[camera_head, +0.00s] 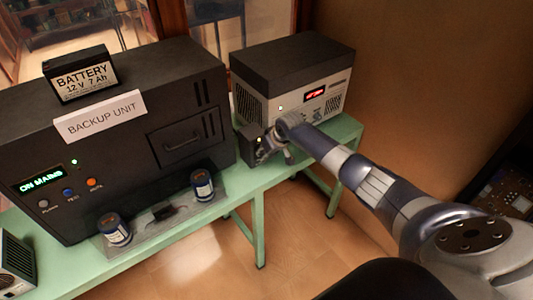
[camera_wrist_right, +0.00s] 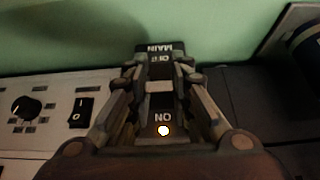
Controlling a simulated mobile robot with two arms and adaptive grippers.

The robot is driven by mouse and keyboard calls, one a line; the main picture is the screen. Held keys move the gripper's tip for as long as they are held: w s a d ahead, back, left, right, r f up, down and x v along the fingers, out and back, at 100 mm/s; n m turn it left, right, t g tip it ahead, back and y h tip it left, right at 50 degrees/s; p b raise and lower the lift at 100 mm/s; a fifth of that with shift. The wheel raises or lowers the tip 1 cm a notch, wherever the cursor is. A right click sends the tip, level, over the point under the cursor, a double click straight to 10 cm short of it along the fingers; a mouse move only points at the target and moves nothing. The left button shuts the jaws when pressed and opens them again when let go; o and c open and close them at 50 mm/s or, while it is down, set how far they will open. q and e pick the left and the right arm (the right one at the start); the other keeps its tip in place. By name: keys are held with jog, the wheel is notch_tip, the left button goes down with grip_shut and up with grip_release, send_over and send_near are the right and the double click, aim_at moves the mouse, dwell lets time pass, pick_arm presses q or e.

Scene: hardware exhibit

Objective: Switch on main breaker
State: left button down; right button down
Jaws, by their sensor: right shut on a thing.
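The main breaker (camera_head: 252,146) is a small dark box at the front of the green bench, between the backup unit and the grey power supply. In the right wrist view its face (camera_wrist_right: 163,117) reads MAIN, OFF and ON, upside down, with a lit lamp below ON. A pale lever (camera_wrist_right: 159,87) sits between the OFF and ON words; its exact throw is hard to tell. My right gripper (camera_head: 279,148) is at the breaker, and its fingers (camera_wrist_right: 159,92) are shut on the lever. My left gripper is not in view.
The black backup unit (camera_head: 110,175) stands left, showing "ON MAINS", with a battery (camera_head: 80,75) on top. The power supply (camera_head: 300,80) has a red display. Two blue-and-white cans stand on a tray (camera_head: 160,228) on the green bench (camera_head: 240,185). Floor in front is clear.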

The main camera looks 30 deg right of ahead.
jog(key=c, duration=1.4)
grip_release()
jog(key=shift+c, duration=0.2)
jog(key=v, duration=1.2)
jog(key=shift+a+f, duration=0.1)
jog(key=shift+f, duration=0.05)
